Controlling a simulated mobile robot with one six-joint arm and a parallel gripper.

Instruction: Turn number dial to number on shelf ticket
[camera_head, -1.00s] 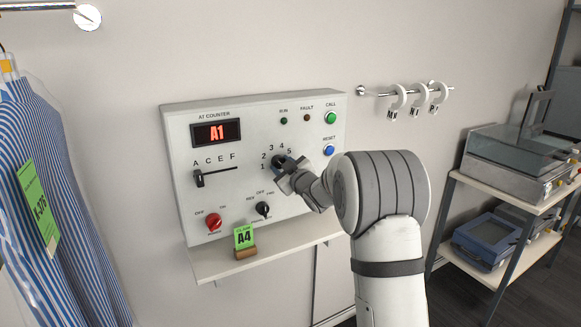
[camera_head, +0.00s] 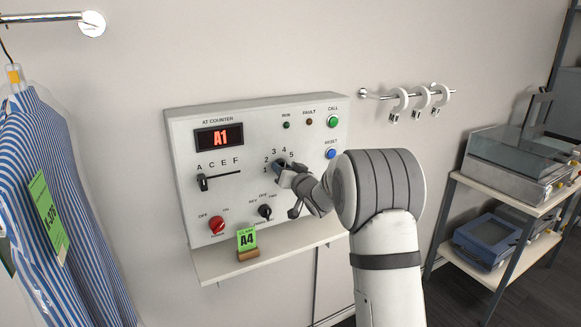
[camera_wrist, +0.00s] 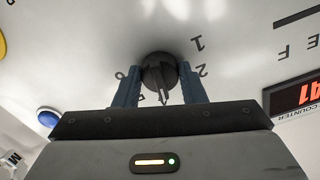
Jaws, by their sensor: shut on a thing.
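The green shelf ticket (camera_head: 247,239) reads A4 and stands in a wooden holder. The red display (camera_head: 219,138) reads A1.
The letter slider (camera_head: 203,183) stands at A. A red knob (camera_head: 216,225) and a black selector (camera_head: 265,211) sit below the dial. The shelf (camera_head: 275,255) juts out under the panel. Striped shirts (camera_head: 50,210) hang left; a rack (camera_head: 500,185) stands right.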

